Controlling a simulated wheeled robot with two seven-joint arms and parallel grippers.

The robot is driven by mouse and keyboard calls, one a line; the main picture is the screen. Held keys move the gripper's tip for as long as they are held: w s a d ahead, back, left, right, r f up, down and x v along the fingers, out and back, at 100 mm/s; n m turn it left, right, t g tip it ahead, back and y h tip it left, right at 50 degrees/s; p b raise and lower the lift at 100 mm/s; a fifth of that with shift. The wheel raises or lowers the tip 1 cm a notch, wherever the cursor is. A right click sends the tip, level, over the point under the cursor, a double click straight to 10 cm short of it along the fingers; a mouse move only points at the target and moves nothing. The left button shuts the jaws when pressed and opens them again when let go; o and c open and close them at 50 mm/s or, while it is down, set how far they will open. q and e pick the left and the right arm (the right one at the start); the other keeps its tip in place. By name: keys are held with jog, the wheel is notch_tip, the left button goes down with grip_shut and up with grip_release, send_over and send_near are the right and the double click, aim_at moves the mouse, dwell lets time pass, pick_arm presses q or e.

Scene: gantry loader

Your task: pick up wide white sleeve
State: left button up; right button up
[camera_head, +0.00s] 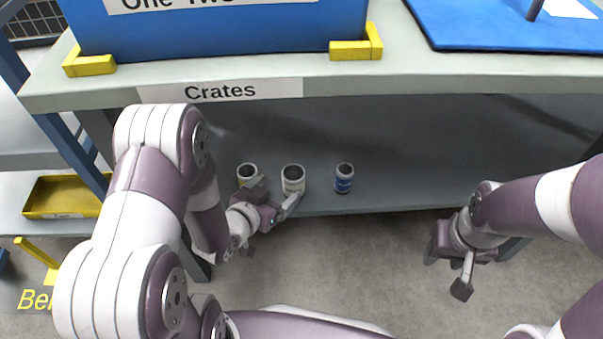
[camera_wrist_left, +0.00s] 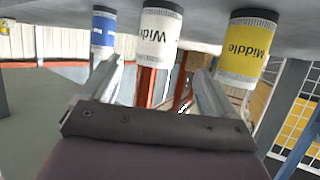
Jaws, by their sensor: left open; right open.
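The wide white sleeve (camera_head: 293,181) stands upright on the lower shelf under the table, between two other sleeves. My left gripper (camera_head: 279,190) is open and empty, close to the sleeve at the shelf's front edge. In the left wrist view its fingers (camera_wrist_left: 158,72) stand apart; I cannot tell whether either touches the sleeve. My right gripper (camera_head: 446,275) is open and empty, away to the right in front of the shelf.
A yellow "Middle" sleeve (camera_wrist_left: 250,45) stands beside the white one, near a left finger. A blue-banded sleeve (camera_head: 344,179) stands on its other side. The tabletop edge (camera_head: 400,82) overhangs the shelf (camera_head: 420,190), whose right part is clear. A yellow tray (camera_head: 65,197) sits far left.

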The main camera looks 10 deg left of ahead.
aim_at(297, 175)
pick_arm(q)
jog(key=b+x, duration=0.2)
jog(key=x, duration=0.1)
jog(key=b+x, duration=0.2)
jog(key=x, duration=0.1)
jog(key=b+x, duration=0.2)
jog(key=x, duration=0.1)
jog(key=shift+s+d+f, duration=0.15)
jog(key=shift+d+f, duration=0.05)
jog(key=shift+f, duration=0.15)
jog(key=shift+w+d, duration=0.1)
jog(key=shift+w, duration=0.25)
jog(key=shift+w+r, duration=0.1)
jog(key=shift+r, duration=0.05)
jog(key=c, duration=1.4)
